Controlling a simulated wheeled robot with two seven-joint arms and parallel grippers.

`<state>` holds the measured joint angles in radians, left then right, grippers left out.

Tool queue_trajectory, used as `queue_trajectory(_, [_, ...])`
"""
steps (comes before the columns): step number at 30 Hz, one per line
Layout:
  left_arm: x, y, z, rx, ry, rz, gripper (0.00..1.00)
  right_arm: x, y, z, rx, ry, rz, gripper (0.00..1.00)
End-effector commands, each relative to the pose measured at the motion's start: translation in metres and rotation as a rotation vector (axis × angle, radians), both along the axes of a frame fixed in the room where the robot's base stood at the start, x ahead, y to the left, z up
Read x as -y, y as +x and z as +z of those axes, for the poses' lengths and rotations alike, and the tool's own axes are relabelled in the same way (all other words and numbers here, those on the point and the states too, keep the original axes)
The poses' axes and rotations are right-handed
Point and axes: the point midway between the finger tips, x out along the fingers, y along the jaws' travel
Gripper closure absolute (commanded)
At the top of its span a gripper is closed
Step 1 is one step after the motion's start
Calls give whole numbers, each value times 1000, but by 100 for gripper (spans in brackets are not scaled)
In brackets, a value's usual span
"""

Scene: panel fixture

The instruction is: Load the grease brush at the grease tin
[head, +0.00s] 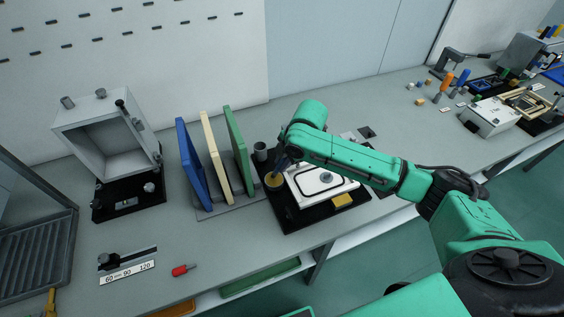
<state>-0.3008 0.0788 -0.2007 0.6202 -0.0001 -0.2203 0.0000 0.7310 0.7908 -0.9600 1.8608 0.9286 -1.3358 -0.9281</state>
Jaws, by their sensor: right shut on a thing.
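The grease tin (273,181), a small round tin with a yellow-brown top, stands on the left part of a black base plate. My right arm reaches in from the right, and its gripper (281,166) points down just above the tin. The gripper is shut on a thin thing that is mostly hidden by the hand, likely the grease brush. I cannot tell whether its tip touches the grease. My left gripper is not in view.
A dark cup (261,151) stands behind the tin. A white panel plate (318,186) and a yellow block (343,200) are to its right. Upright blue, cream and green panels (238,150) stand close on the left. A red-handled tool (183,270) lies in front, with free bench around.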

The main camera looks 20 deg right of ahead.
Motion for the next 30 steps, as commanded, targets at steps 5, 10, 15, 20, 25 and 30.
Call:
queue_trajectory(5, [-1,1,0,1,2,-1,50,0,0,0,0,0,0,100])
queue_trajectory(10, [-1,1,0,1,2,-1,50,0,0,-1,0,0,0,100])
queue_trajectory(15, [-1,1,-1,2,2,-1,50,0,0,-4,0,0,0,100])
queue_trajectory(20, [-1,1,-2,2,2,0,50,0,0,-5,-1,0,0,100])
queue_trajectory(25, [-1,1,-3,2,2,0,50,0,0,-8,-1,0,0,100])
queue_trajectory(30, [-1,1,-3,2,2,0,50,0,0,-10,0,0,0,100])
